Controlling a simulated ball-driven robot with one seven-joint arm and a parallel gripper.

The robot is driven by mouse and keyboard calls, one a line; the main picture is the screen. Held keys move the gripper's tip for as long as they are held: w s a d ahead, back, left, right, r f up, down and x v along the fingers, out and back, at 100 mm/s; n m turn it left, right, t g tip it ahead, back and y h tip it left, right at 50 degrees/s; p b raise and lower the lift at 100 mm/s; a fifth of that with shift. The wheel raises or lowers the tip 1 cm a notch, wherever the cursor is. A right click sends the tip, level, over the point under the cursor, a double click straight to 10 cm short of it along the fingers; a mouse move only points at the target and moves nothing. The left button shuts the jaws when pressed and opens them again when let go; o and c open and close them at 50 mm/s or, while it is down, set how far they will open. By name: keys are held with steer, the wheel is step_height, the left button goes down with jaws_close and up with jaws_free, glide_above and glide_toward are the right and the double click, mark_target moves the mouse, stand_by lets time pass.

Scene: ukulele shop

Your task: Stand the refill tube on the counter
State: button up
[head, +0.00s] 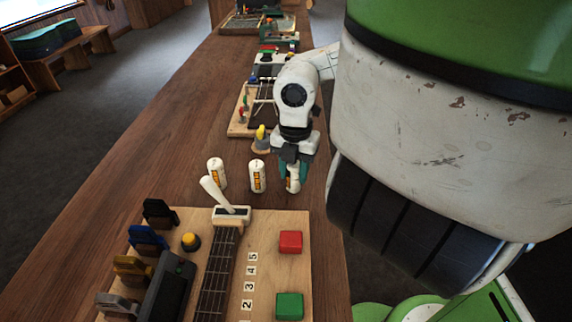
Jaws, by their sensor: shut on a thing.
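Several alike white tubes with yellow-and-dark labels are on the wooden counter (130,175), just behind the nearer board. The left tube (216,174) and the middle tube (257,177) stand upright. My gripper (293,175) points down and is shut on the right tube (292,185), which is upright, its upper part partly hidden by the teal fingers. I cannot tell whether this tube's base touches the counter. The frame does not show which one is the refill tube.
A wooden board (270,260) with a fretted neck (217,270), white lever (217,195), red button (290,241) and green button (289,306) lies in front. Another board (240,125) lies behind with a yellow-topped peg (261,135). The counter's left side is clear.

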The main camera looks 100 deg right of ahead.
steer(key=shift+f, duration=0.15)
steer(key=o, duration=1)
steer(key=shift+o, duration=0.2)
steer(key=shift+r, duration=0.35)
step_height(320, 180, up, 12)
steer(key=b, duration=0.1)
steer(key=shift+f, duration=0.1)
